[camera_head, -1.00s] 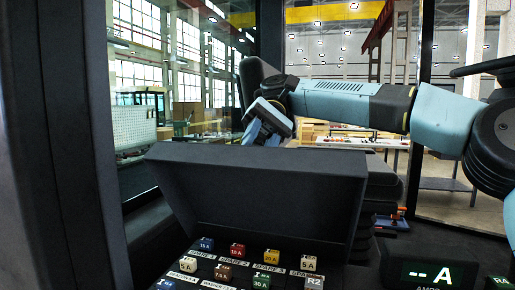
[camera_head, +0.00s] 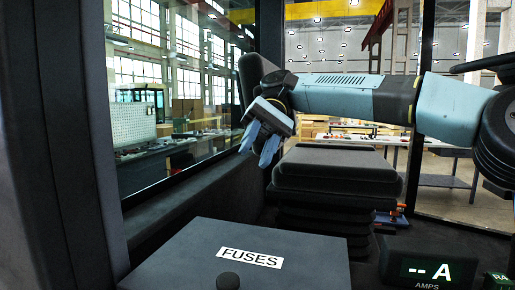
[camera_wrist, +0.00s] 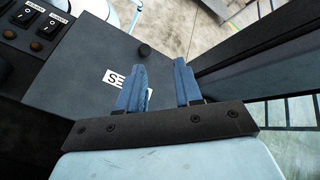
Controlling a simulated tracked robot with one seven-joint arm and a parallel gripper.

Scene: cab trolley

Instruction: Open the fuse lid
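The fuse lid (camera_head: 190,258) is a dark flat panel with a white "FUSES" label (camera_head: 249,257) and a round black knob (camera_head: 228,281) near its front edge. It lies shut, and the fuses under it are hidden. The lid (camera_wrist: 75,85) also shows in the wrist view, with its label partly hidden by a finger and the knob (camera_wrist: 145,50) beyond the fingertips. My gripper (camera_head: 258,142) is above and behind the lid, apart from it. In the wrist view its two blue fingers (camera_wrist: 160,68) are spread, with nothing between them.
A black seat (camera_head: 335,175) stands behind the lid. An amps display (camera_head: 430,270) is to the right. Switches (camera_wrist: 40,28) show at the upper left in the wrist view. A dark frame bar (camera_wrist: 255,65) runs along the right there. Space above the lid is clear.

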